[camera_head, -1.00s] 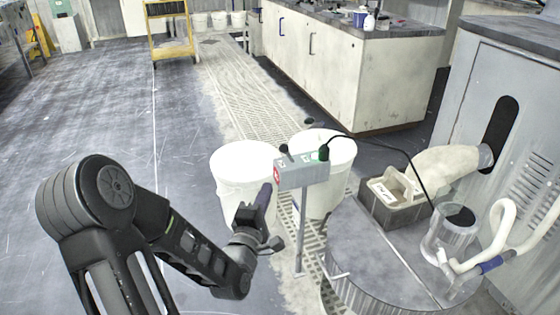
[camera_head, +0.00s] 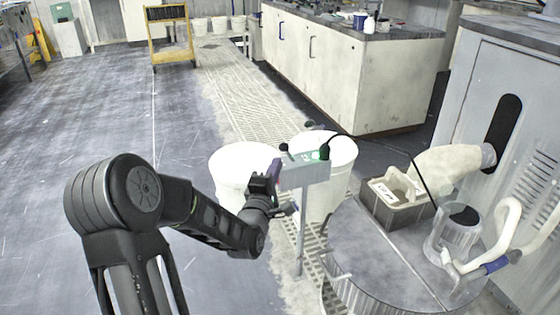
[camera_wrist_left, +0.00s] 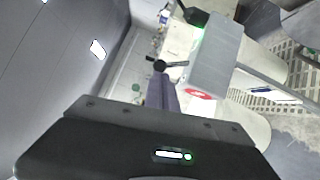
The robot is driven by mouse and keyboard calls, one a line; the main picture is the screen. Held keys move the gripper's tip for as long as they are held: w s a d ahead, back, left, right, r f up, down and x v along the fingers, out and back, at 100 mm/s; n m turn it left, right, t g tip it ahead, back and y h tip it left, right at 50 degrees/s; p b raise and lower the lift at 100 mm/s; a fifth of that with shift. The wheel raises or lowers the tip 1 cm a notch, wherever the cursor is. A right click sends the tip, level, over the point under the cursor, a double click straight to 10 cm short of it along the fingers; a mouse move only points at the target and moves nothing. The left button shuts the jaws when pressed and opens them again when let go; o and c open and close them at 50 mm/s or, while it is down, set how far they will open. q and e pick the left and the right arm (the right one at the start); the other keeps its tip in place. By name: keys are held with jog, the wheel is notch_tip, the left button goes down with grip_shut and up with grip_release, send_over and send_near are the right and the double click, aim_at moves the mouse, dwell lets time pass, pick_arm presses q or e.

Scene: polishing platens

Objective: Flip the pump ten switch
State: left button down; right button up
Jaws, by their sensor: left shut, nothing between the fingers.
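The pump switch box (camera_head: 308,173) is a grey box on a thin post. A short black ball-ended lever (camera_head: 284,147) and a green-lit fitting with a black cable (camera_head: 323,152) are at its top. My left gripper (camera_head: 274,171) is shut and empty, close against the box's left end. In the left wrist view, the fingers (camera_wrist_left: 162,92) point towards the lever's black ball (camera_wrist_left: 160,66), beside the box (camera_wrist_left: 215,55) and its red label (camera_wrist_left: 200,94). Whether they touch the lever I cannot tell. My right gripper is not in view.
Two white buckets (camera_head: 230,160) stand behind the box and post. To the right are a round metal platen (camera_head: 375,255), a grey tray (camera_head: 405,212) and a hose-fed cabinet (camera_head: 480,100). The floor on the left is open.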

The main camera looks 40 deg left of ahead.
aim_at(284, 149)
pick_arm(q)
jog(key=b+x, duration=0.1)
jog(key=x, duration=0.3)
jog(key=shift+f, duration=0.1)
jog(key=shift+w+a, duration=0.1)
jog(key=shift+w, duration=0.3)
jog(key=shift+r, duration=0.25)
jog(key=shift+w+r+m+p, duration=0.1)
jog(key=shift+m+p, duration=0.2)
jog(key=shift+p, duration=0.05)
